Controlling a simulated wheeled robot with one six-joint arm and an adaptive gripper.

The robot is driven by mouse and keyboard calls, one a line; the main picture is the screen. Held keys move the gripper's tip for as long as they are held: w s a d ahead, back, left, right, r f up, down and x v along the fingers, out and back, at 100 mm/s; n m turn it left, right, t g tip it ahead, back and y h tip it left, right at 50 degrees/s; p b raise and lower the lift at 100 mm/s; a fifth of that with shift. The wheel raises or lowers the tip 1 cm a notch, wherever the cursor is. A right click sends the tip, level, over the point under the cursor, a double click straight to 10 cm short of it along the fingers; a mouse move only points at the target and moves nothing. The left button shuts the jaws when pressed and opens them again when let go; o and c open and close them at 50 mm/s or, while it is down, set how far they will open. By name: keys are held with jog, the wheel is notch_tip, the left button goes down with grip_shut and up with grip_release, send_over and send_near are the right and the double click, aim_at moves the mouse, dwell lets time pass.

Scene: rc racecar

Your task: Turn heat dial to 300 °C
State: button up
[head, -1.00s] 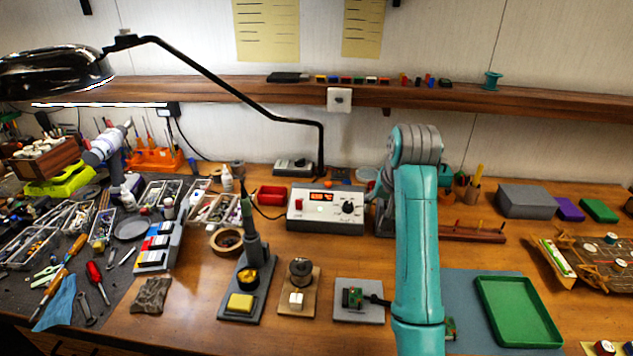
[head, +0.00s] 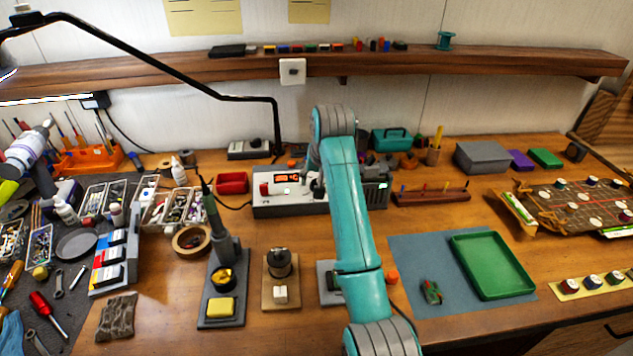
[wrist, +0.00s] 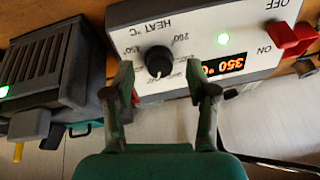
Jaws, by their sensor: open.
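The white soldering station (head: 287,206) stands at the back of the bench, its dial mostly hidden behind my arm in the head view. In the wrist view the station (wrist: 188,83) appears upside down. Its round black heat dial (wrist: 159,61) sits among printed temperature marks. The orange display (wrist: 223,65) appears to read 350 °C, and a green light glows beside it. My gripper (wrist: 160,76) is open, with one fingertip on each side of the dial in the picture. I see gaps between the fingertips and the dial; the depth to it is unclear.
A red switch (wrist: 291,39) is on the station's panel. A dark grey vented box (wrist: 48,70) stands close beside the station. A soldering iron stand (head: 222,290) and a green tray (head: 492,265) are on the bench in front.

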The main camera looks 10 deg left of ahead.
jog(key=shift+x, duration=0.8)
jog(key=shift+d, duration=0.1)
grip_shut()
jog(key=n, duration=0.4)
jog(key=shift+n, duration=0.4)
jog(key=n, duration=0.4)
jog(key=shift+w+r+n+g, duration=0.1)
jog(key=shift+n+g, duration=0.2)
jog(key=shift+n, duration=0.1)
